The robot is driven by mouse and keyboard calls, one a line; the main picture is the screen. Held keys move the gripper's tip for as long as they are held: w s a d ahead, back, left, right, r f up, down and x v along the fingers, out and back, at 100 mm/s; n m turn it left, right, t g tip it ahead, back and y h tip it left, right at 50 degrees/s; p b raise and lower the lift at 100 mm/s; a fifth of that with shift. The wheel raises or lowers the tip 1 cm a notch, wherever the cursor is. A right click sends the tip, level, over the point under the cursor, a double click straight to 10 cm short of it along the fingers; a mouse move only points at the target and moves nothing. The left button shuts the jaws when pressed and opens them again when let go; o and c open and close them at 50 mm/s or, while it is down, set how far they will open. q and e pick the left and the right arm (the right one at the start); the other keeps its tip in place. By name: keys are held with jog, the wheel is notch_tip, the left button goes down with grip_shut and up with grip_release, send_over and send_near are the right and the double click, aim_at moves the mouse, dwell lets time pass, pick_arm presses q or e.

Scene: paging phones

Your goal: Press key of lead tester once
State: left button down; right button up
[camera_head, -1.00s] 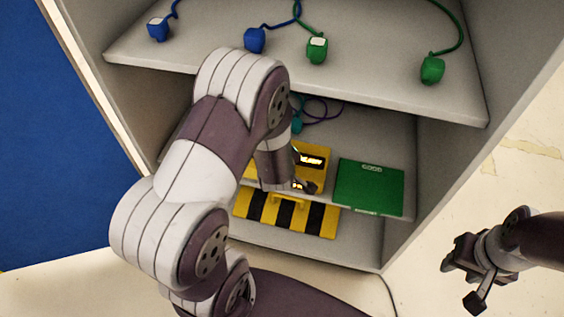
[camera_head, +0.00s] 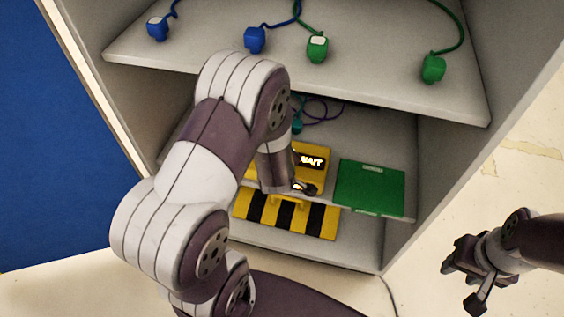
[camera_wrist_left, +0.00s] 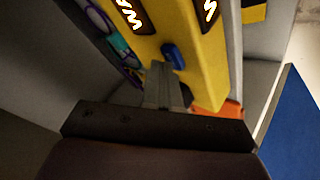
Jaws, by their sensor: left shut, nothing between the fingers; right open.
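The lead tester (camera_head: 316,165) is a yellow box on the middle shelf. Its lit display reads WAIT. In the left wrist view the tester (camera_wrist_left: 195,75) fills the upper middle, with a blue key (camera_wrist_left: 174,56) on its face. My left gripper (camera_wrist_left: 160,72) is shut and empty, its tips just beside the key; I cannot tell whether they touch it. In the head view my left arm covers the tester's left part and the key cannot be made out. My right gripper (camera_head: 462,278) is open and empty, outside the shelf at the lower right.
A green box (camera_head: 370,187) lies right of the tester on the same shelf. A yellow-and-black striped piece (camera_head: 287,216) is below it. Blue plugs (camera_head: 255,40) and green plugs (camera_head: 433,68) with cords lie on the top shelf. The floor at the right is clear.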

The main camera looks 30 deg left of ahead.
dwell(0.5)
pick_arm(q)
jog(key=shift+r+p, duration=0.8)
notch_tip(320, 180, up, 5)
jog(key=p, duration=0.4)
jog(key=shift+p, duration=0.4)
